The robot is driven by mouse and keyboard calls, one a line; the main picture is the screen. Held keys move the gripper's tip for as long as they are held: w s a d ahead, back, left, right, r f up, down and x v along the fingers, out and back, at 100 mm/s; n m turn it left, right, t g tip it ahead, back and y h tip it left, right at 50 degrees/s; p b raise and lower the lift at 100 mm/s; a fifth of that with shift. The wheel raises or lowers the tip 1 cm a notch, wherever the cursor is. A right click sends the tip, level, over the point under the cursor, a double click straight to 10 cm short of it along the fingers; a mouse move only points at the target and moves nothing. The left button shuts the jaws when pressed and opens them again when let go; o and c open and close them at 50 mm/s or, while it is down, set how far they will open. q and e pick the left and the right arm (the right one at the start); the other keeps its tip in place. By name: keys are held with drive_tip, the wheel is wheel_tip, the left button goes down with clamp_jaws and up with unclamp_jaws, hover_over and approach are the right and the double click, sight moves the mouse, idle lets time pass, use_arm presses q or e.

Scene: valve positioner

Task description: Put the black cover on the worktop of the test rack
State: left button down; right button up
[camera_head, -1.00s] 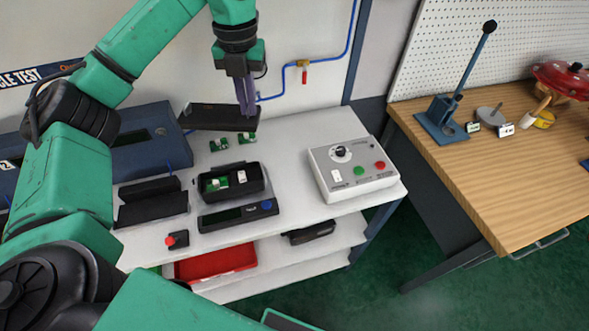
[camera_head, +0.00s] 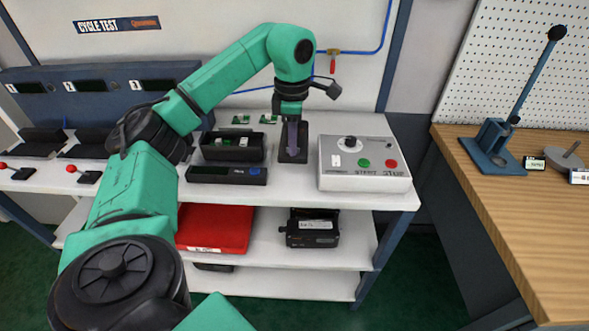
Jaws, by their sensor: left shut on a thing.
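The black cover (camera_head: 300,154) is a dark rectangular piece, its long side pointing away from me. It is at the worktop of the test rack (camera_head: 345,124), between the open black housing and the white control box. It looks level and low over the surface; whether it touches is hard to tell. My left gripper (camera_head: 292,150) points down from above and is shut on the cover, hiding part of it. My right gripper is not in view.
The open black housing (camera_head: 232,147) stands left, with a dark display unit (camera_head: 227,175) before it. The white control box (camera_head: 363,165) is close on the right. Small green boards (camera_head: 241,119) lie behind. The lower shelf holds a red tray (camera_head: 214,228) and a black device (camera_head: 312,229).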

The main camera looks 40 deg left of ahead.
sight(292, 163)
use_arm(q)
drive_tip(key=f, duration=0.6)
drive_tip(key=shift+s, duration=0.2)
drive_tip(key=shift+w+f, duration=0.1)
drive_tip(key=shift+f, duration=0.2)
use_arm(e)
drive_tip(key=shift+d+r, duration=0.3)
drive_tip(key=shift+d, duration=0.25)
use_arm(q)
drive_tip(key=c, duration=1)
unclamp_jaws()
drive_tip(key=shift+f, duration=0.15)
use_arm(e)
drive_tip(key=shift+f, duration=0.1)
